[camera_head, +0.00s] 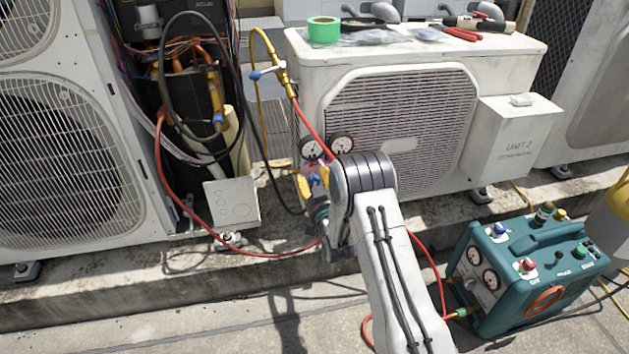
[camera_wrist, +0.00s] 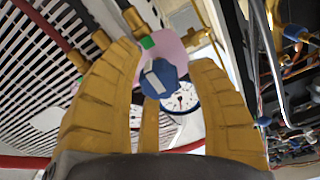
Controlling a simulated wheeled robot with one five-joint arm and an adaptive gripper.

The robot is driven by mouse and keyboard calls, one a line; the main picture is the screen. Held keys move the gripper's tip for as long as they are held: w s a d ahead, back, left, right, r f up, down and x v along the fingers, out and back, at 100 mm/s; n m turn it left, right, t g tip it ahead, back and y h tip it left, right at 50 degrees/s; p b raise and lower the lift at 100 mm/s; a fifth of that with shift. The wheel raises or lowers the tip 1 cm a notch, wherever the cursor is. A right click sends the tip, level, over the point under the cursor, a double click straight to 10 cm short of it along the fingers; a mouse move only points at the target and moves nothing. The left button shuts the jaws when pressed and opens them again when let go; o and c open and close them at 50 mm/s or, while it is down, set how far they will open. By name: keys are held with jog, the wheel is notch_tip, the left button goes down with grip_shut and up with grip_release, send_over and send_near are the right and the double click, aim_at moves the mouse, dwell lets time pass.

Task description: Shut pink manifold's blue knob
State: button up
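The pink manifold (camera_wrist: 174,48) shows in the wrist view with brass fittings, a small green mark and a white-faced gauge (camera_wrist: 181,97). Its blue knob (camera_wrist: 158,79) is between the yellow-brown fingers of my gripper (camera_wrist: 165,62). The fingers are spread, with a gap visible on the knob's right; contact on the left is hard to judge. In the head view, two gauges (camera_head: 312,149) of the manifold show above my gripper (camera_head: 314,186). My wrist and arm hide much of the manifold there.
A white condenser (camera_head: 400,125) stands behind the manifold, with tape and tools on top. An opened unit (camera_head: 70,150) with wiring is at left. A teal recovery machine (camera_head: 530,265) stands at right. Red hoses (camera_head: 185,215) cross the ledge. Paving in front left is clear.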

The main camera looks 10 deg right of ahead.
grip_shut()
